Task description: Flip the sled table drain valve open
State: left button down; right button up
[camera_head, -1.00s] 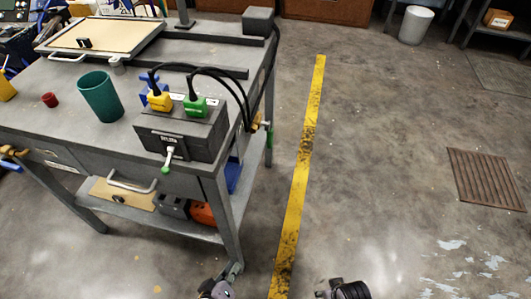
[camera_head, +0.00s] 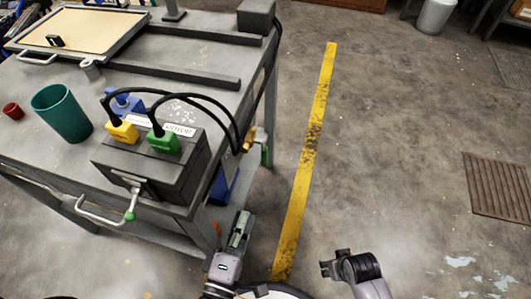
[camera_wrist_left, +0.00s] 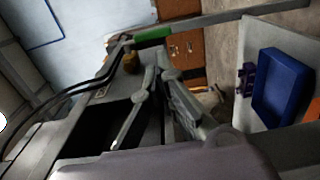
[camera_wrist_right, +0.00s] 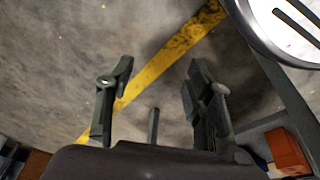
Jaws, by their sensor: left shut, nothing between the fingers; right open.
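A brass valve (camera_head: 249,140) with a green-gripped handle (camera_head: 264,154) is on the right side of the grey work table (camera_head: 208,88). In the left wrist view the brass body (camera_wrist_left: 131,62) and green grip (camera_wrist_left: 153,35) lie beyond my fingers. My left gripper (camera_head: 241,222) is shut and empty, beside the table's front right corner, nearer to me than the valve and apart from it. It also shows in the left wrist view (camera_wrist_left: 160,75). My right gripper (camera_head: 331,264) is open and empty over the floor, right of the yellow line; it also shows in the right wrist view (camera_wrist_right: 160,85).
A dark box (camera_head: 165,165) with yellow and green plugs stands at the table's corner, a green-tipped lever (camera_head: 130,214) on its front. Black cables (camera_head: 215,100) arch near the valve. A blue bin (camera_head: 222,187) is below the tabletop.

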pick_arm(q)
jog(key=b, duration=0.2)
send_near(262, 162)
jog(key=x, duration=0.5)
jog(key=shift+w+d, duration=0.2)
jog(key=shift+w, duration=0.15)
jog(key=shift+w+d+r, duration=0.1)
jog(key=shift+w+d, duration=0.05)
jog(key=shift+w, duration=0.55)
pick_arm(e)
jog(key=shift+w+r, duration=0.15)
jog(key=shift+r, duration=1.25)
jog(key=shift+w+r, duration=0.1)
jog(key=shift+r, duration=1.25)
jog(key=shift+s, duration=0.1)
